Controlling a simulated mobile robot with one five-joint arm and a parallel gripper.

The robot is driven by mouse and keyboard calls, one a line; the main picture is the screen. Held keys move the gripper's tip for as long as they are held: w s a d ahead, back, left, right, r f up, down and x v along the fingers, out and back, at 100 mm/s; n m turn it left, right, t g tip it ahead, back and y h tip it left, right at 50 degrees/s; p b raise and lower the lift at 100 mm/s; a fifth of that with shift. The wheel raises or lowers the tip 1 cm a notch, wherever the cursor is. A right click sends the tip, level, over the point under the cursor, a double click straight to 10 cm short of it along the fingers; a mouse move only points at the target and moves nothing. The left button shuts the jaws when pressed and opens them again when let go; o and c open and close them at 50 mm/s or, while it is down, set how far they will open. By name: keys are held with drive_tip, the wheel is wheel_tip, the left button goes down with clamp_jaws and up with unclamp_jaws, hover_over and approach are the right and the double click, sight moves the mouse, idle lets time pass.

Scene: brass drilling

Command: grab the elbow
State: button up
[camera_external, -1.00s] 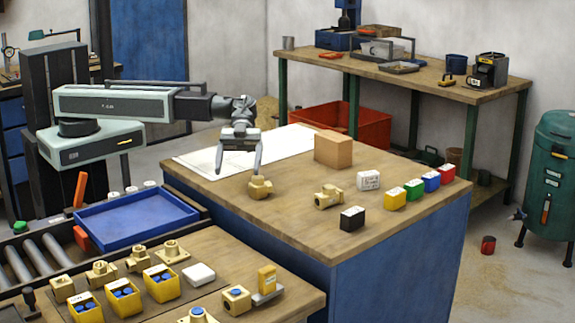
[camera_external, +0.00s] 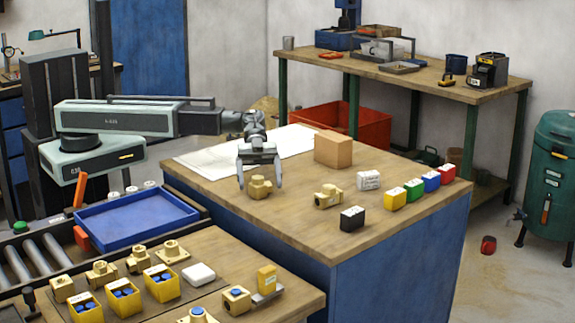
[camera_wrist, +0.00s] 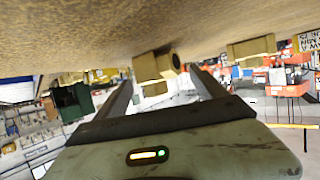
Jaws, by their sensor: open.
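A brass elbow fitting (camera_external: 260,188) stands on the wooden bench top (camera_external: 285,222), near its left edge. My gripper (camera_external: 260,183) points down over it, with one finger on each side of the fitting. The jaws are open, and I cannot tell whether either finger touches the fitting. In the wrist view the fitting (camera_wrist: 149,69) shows between the two fingers (camera_wrist: 158,80), its round end toward the right. A second brass fitting (camera_external: 328,196) lies on the bench to the right, outside the jaws.
A cardboard box (camera_external: 333,149) stands behind on the bench, beside a white sheet (camera_external: 207,161). A white box (camera_external: 369,180), a black box (camera_external: 352,218) and several coloured boxes stand to the right. A blue tray (camera_external: 137,220) is at the left.

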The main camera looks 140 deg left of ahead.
sight(260, 177)
drive_tip(key=shift+w+d+f, duration=0.2)
drive_tip(key=shift+w+d, duration=0.1)
drive_tip(key=shift+w, duration=0.1)
clamp_jaws()
drive_tip(key=shift+r, duration=0.1)
wheel_tip(260, 177, up, 10)
drive_tip(key=p, duration=1)
